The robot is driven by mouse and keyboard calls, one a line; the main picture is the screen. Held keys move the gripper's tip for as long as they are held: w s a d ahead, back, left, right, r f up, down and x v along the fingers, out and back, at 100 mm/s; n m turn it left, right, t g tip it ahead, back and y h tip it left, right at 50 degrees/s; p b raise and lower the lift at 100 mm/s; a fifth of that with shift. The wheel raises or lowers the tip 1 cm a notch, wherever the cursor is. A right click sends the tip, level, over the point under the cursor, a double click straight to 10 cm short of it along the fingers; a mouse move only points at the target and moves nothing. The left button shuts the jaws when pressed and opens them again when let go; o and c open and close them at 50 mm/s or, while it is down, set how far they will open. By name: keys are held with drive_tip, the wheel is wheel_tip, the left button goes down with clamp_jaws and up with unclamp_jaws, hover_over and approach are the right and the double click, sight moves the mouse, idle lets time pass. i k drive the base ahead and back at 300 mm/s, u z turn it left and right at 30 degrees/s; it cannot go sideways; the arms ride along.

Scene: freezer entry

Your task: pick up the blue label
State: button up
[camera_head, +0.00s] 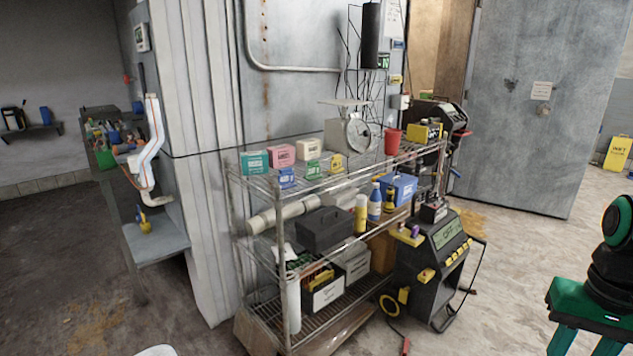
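The blue label (287,177) is a small blue card or tag with pale markings. It is at the front left of the upper shelf of the wire rack (232,200). A teal box (255,162) and a pink box (282,155) stand behind it.
Lower shelves hold a black case (322,229) and a blue box (399,187). A dark wheeled machine (436,265) stands right of the rack. Open floor (515,265) lies right of that.

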sight(286, 179)
drive_tip(key=z, duration=2.85)
drive_tip(key=k, duration=1.25)
drive_tip(key=u, duration=2.3)
drive_tip(key=i, duration=0.6)
drive_tip(key=u, duration=0.15)
